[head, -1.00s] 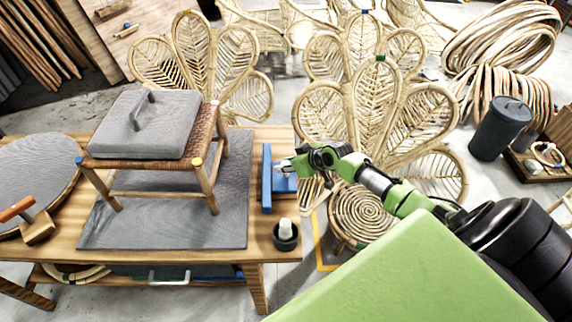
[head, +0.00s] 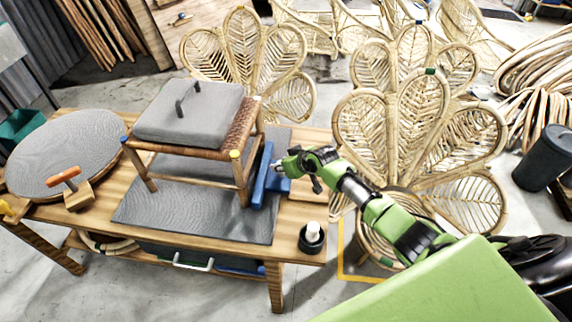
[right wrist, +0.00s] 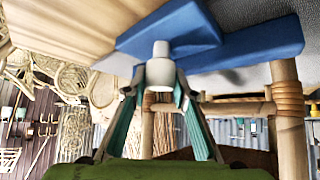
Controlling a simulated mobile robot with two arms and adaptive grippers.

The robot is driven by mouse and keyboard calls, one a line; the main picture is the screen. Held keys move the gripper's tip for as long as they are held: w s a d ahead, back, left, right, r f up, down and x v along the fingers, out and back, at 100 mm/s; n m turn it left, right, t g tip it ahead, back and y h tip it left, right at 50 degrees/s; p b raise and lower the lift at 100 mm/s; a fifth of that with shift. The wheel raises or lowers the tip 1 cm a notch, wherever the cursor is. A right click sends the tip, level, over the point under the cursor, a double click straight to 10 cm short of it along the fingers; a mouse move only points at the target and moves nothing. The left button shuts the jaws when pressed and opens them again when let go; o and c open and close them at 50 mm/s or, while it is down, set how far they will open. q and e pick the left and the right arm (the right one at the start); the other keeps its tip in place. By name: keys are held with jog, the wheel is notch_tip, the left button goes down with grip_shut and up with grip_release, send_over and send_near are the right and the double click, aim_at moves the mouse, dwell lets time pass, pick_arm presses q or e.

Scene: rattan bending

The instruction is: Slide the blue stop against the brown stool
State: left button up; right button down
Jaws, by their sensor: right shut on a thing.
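The brown stool (head: 237,136) with a woven seat stands upright on a grey mat on the workbench. A grey cushion (head: 180,128) with a dark handle lies on its seat. The blue stop (head: 261,182) is a long bar with a short plate, right beside the stool's right legs. In the right wrist view the blue stop (right wrist: 262,42) overlaps a stool leg (right wrist: 287,125); I cannot tell whether they touch. My right gripper (head: 281,168) is shut on the stop's pale knob (right wrist: 160,68), on the side away from the stool. My left gripper is not in view.
A dark cup with a white bottle (head: 312,236) stands at the bench's front right corner. A round grey disc (head: 75,145) and an orange-handled tool (head: 70,185) lie to the left. A rattan peacock chair (head: 425,130) stands behind my right arm.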

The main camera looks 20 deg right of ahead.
jog(key=c, duration=1.6)
grip_release()
jog(key=shift+w+a, duration=0.1)
jog(key=shift+a, duration=0.2)
jog(key=shift+c, duration=0.2)
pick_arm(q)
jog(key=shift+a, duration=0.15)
pick_arm(e)
jog(key=shift+d, duration=0.15)
jog(key=shift+s+d+r, duration=0.1)
jog(key=shift+s+r, duration=0.3)
jog(key=v, duration=1)
jog(key=shift+s+r, duration=0.25)
jog(key=shift+r, duration=0.05)
